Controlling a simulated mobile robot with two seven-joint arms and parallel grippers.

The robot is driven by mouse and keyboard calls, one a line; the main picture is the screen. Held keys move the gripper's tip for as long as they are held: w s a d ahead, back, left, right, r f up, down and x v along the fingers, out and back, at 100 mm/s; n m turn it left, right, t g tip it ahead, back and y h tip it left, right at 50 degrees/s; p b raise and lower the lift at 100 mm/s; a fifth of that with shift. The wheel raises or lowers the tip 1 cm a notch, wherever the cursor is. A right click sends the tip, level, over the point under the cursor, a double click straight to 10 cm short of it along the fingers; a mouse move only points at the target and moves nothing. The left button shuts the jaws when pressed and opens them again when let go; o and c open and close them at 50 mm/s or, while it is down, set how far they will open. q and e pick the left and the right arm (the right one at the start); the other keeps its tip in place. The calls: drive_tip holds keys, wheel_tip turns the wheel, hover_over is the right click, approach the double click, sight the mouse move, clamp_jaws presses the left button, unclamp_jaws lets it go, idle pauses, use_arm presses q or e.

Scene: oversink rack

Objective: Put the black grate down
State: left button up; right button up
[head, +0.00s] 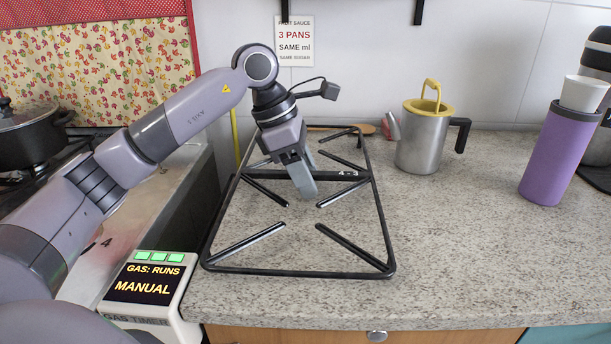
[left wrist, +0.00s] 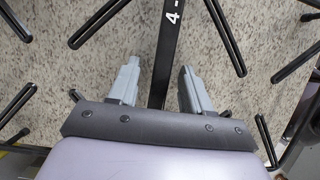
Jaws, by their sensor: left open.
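The black grate (head: 388,232) lies on the speckled countertop beside the stove, its front bar toward the counter's front edge. In the left wrist view its middle bar (left wrist: 172,40), marked with a white 4, runs between the fingers. My left gripper (head: 305,190) is over the middle of the grate. Its two grey fingers (left wrist: 157,88) are apart, one on each side of the bar, with a gap to the bar on both sides. I cannot tell how far the fingertips are above the counter. My right gripper is not in view.
A gas timer (head: 146,290) is at the front left. A black pot (head: 30,137) sits on the stove. The counter's front right is clear.

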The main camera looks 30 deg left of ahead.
use_arm(q)
clamp_jaws()
drive_tip(key=shift+r, duration=0.1)
drive_tip(key=shift+r, duration=0.1)
wheel_tip(320, 180, up, 20)
drive_tip(key=p, duration=0.4)
